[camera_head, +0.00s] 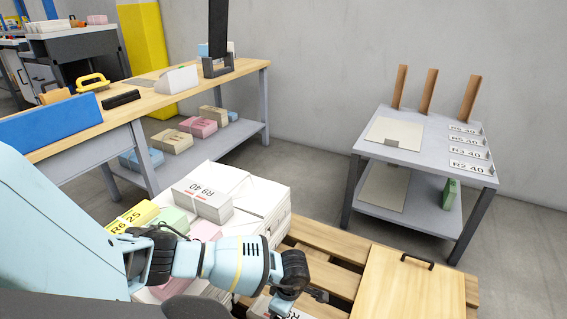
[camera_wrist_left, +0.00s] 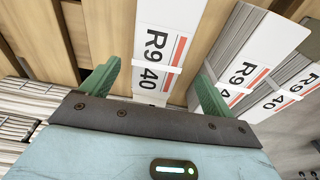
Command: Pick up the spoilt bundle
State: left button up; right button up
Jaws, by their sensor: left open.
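In the left wrist view, a white bundle labelled R9 40 (camera_wrist_left: 165,40) with a red stripe and a pale strap lies on wooden slats. My left gripper (camera_wrist_left: 158,70) is open, with its green fingers on either side of this bundle's near end; I cannot tell whether they touch it. More R9 40 bundles (camera_wrist_left: 262,55) lie tilted to the right. I cannot tell which bundle is the spoilt one. In the head view, my left gripper (camera_head: 313,293) is over the pallet at the bottom centre, and a bundle partly shows below it. My right gripper is not in view.
The wooden pallet (camera_head: 335,275) bears white paper stacks with an R9 40 bundle (camera_head: 203,200) on top and a yellow R6 25 bundle (camera_head: 132,217). A grey table (camera_head: 425,160) with wooden posts stands right. A long workbench (camera_head: 150,98) stands left. Floor between them is clear.

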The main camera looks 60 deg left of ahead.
pick_arm(q)
jog(key=shift+f, duration=0.15)
jog(key=f+b, duration=0.2)
jog(key=f, duration=0.1)
jog(key=a+f+b, duration=0.1)
jog(key=f, duration=0.1)
jog(key=shift+f, duration=0.1)
jog(key=c, duration=1.9)
jog(key=shift+o, duration=0.2)
